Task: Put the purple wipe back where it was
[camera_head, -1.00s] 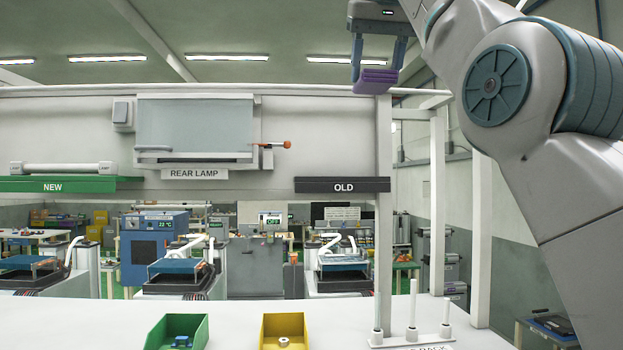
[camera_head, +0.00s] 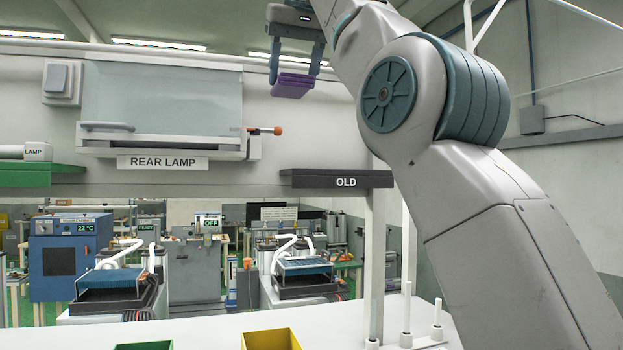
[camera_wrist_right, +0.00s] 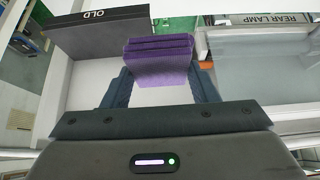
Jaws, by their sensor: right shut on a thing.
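The purple wipe (camera_head: 292,85) is a folded, layered pad held between the fingers of my right gripper (camera_head: 296,70), high in front of the back panel and above the OLD shelf. In the right wrist view the wipe (camera_wrist_right: 158,60) sits between the two dark fingers of the right gripper (camera_wrist_right: 162,85), which is shut on it. The wipe touches nothing else that I can make out. My left gripper is in neither view.
The black OLD shelf (camera_head: 336,179) is below the gripper. The REAR LAMP box (camera_head: 160,110) with its orange-tipped handle is to the left. A green shelf (camera_head: 32,177), a yellow bin (camera_head: 270,340), a green bin (camera_head: 144,346) and white pegs (camera_head: 406,320) also show.

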